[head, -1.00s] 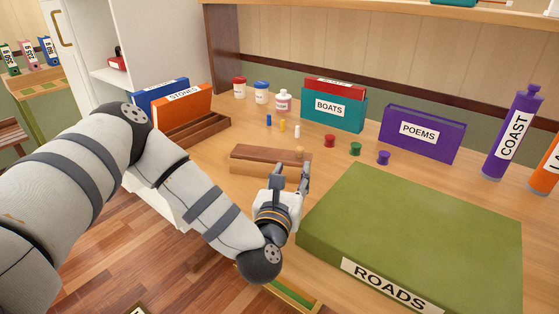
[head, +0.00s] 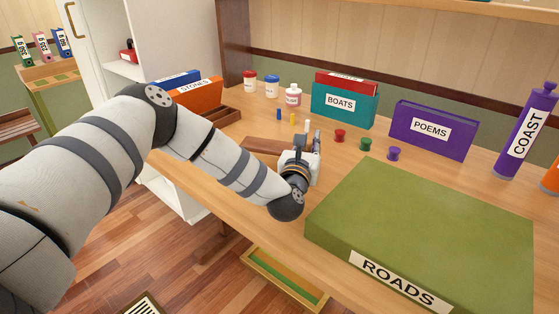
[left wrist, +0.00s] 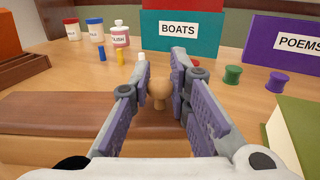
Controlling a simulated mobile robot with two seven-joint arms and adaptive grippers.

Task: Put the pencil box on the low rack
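The brown wooden pencil box (head: 262,146) lies on the table, partly hidden behind my left gripper (head: 307,139) in the head view. In the left wrist view its dark lid (left wrist: 60,107) spans the lower part, with a pale round knob (left wrist: 158,92) on it. My left gripper (left wrist: 161,72) is open, with its fingers on either side of the knob and small gaps showing. A low wooden frame with a green bed (head: 285,281), seemingly the low rack, sits below the table's front edge. My right gripper is not in view.
The large green ROADS book (head: 430,225) lies right of my gripper. Red (head: 340,136), green (head: 366,145) and purple (head: 394,153) spools stand behind it. The BOATS (head: 340,104) and POEMS (head: 432,130) boxes stand farther back. An open brown tray (head: 222,116) is at left.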

